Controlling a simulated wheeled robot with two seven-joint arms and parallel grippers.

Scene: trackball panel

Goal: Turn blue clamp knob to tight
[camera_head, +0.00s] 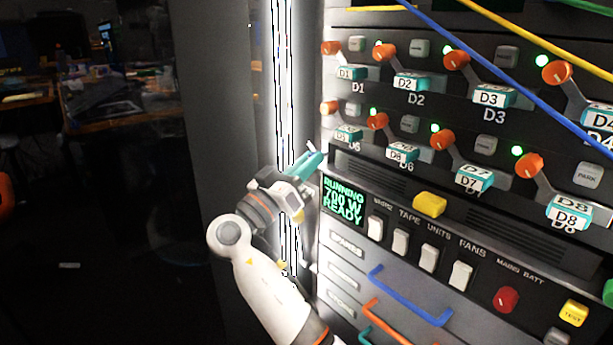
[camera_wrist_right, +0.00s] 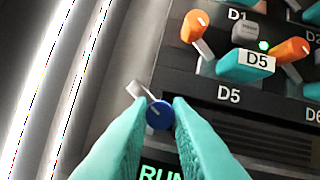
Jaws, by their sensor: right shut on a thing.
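The blue clamp knob (camera_wrist_right: 159,116) shows in the right wrist view, low on the panel to the lower left of the D5 label. It is round, with a pale pointer line toward its upper left, where a small light-grey piece (camera_wrist_right: 136,89) sits. My right gripper (camera_wrist_right: 158,104) has its two teal fingers on either side of the knob, shut on it. In the head view the right gripper (camera_head: 312,160) is at the panel's left edge, just above the green display, and the knob cannot be made out there. My left gripper is not in view.
Orange knobs with teal D1 to D8 tags (camera_head: 412,82) fill the upper panel. Below are a green text display (camera_head: 343,200), white switches (camera_head: 400,242), a yellow block (camera_head: 430,204), a red button (camera_head: 506,299) and a blue handle (camera_head: 410,296). Blue and yellow cables cross the top right.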

